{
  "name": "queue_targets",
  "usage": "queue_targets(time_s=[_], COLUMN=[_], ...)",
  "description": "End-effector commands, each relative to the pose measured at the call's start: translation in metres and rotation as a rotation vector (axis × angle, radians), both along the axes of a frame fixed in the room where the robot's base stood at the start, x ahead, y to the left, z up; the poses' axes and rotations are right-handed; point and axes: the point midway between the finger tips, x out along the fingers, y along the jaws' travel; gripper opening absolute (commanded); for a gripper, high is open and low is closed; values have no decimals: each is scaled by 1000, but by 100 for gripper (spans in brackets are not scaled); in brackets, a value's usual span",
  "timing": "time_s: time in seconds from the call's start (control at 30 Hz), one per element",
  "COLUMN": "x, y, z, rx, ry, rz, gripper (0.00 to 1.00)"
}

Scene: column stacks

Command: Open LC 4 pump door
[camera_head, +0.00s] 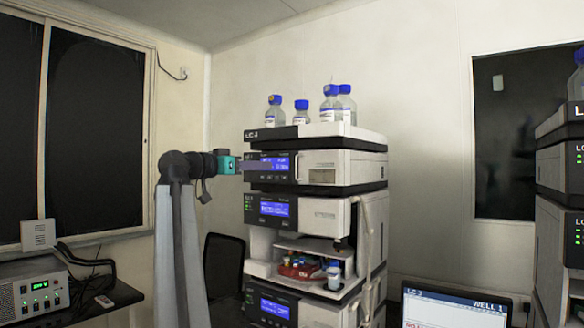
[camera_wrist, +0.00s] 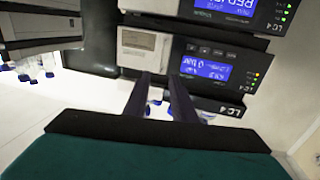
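The LC 4 stack stands in the middle of the head view. Its top module, the pump (camera_head: 345,168), has a blue display (camera_head: 280,167) on the left and a white door (camera_head: 322,160) with a small window on the right. The door looks shut. In the wrist view the stack is upside down; the LC 4 label (camera_wrist: 231,111), display (camera_wrist: 207,66) and white door (camera_wrist: 140,58) show. My gripper (camera_head: 266,165) is in front of the display, left of the door. Its two dark fingers (camera_wrist: 160,80) are apart with nothing between them. I cannot tell whether they touch the front.
Several blue-capped bottles (camera_head: 331,104) stand on top of the stack. More modules, including an open bay with a red tray (camera_head: 299,270), lie below. Another stack (camera_head: 560,200) stands at the right, a laptop (camera_head: 455,306) at the bottom and a bench instrument (camera_head: 35,292) at the left.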

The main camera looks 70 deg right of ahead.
Motion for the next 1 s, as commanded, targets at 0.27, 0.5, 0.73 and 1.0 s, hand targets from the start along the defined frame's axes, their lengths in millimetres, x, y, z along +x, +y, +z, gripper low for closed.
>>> queue_targets(time_s=[0.27,0.5,0.73,1.0], x=[0,-3,-15,-32], y=[0,-9,-32,-67], z=[-1,0,1,1], rx=[1,1,2,3], ry=[0,0,1,1], rz=[1,2,0,-1], gripper=[24,24,24,24])
